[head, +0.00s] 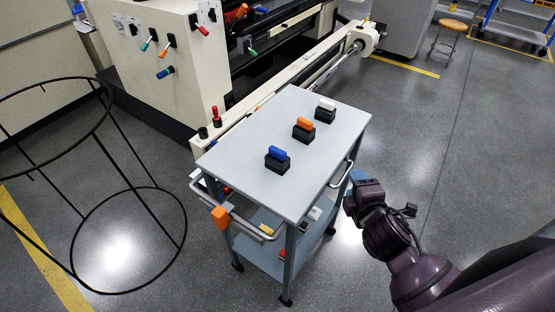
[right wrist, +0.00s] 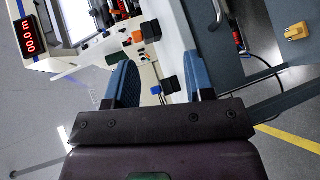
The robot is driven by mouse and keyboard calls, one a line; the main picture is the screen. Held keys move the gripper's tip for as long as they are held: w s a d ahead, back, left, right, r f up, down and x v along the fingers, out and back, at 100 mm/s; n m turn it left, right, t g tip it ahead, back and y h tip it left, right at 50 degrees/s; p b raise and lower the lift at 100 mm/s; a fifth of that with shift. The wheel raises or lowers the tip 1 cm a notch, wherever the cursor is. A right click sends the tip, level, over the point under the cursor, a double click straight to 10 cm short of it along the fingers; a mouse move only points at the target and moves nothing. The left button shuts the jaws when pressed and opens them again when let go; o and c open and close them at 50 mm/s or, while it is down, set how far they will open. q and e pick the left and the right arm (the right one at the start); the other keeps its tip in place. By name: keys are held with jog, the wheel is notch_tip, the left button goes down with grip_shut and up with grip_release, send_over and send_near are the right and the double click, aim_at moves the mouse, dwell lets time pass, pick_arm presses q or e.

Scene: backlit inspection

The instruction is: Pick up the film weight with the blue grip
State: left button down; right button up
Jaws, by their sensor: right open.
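The film weight with the blue grip (head: 277,153) stands upright on its black base, nearest the front of the grey cart top (head: 240,160). In the right wrist view its black base (right wrist: 170,85) shows between my fingers but farther off, apart from them. My right gripper (head: 353,192) is open and empty, to the right of the cart in the head view. Its two blue fingers stand wide apart in the right wrist view (right wrist: 160,72). My left gripper is not in view.
A weight with an orange grip (head: 304,124) and one with a white grip (head: 325,104) stand in line behind the blue one. The cart has side handles (head: 342,174) and a lower shelf with items. A cream machine (head: 165,80) stands behind; a black wire frame (head: 130,190) stands left.

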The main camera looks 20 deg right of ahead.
aim_at(285, 156)
jog(key=w+a+n+y, duration=0.2)
jog(key=n+y, duration=0.2)
jog(key=n, duration=0.3)
jog(key=w+a+r+n+t+y, duration=0.1)
jog(key=w+a+n+y, duration=0.1)
jog(key=n, duration=0.6)
jog(key=w+a+n+y, duration=0.2)
jog(key=w+n+y, duration=0.1)
jog(key=n+y, duration=0.3)
jog(key=shift+w+a+r+n+t, duration=0.1)
jog(key=shift+a+n+t, duration=0.1)
jog(key=shift+n, duration=0.4)
jog(key=shift+w+a+r+n+t, duration=0.1)
jog(key=shift+a+n+t, duration=0.1)
jog(key=shift+n, duration=0.4)
jog(key=n, duration=0.1)
jog(key=n+g+y, duration=0.1)
jog(key=n, duration=0.1)
jog(key=shift+a+f+y, duration=0.3)
jog(key=shift+a+f, duration=0.1)
jog(key=shift+w+a+n+g, duration=0.1)
jog(key=shift+a+n+g, duration=0.15)
jog(key=shift+n, duration=0.25)
jog(key=x, duration=0.4)
jog(key=shift+w+a+p, duration=0.1)
jog(key=shift+p, duration=0.25)
jog(key=shift+x, duration=3.05)
jog(key=shift+f, duration=0.1)
jog(key=shift+c, duration=0.3)
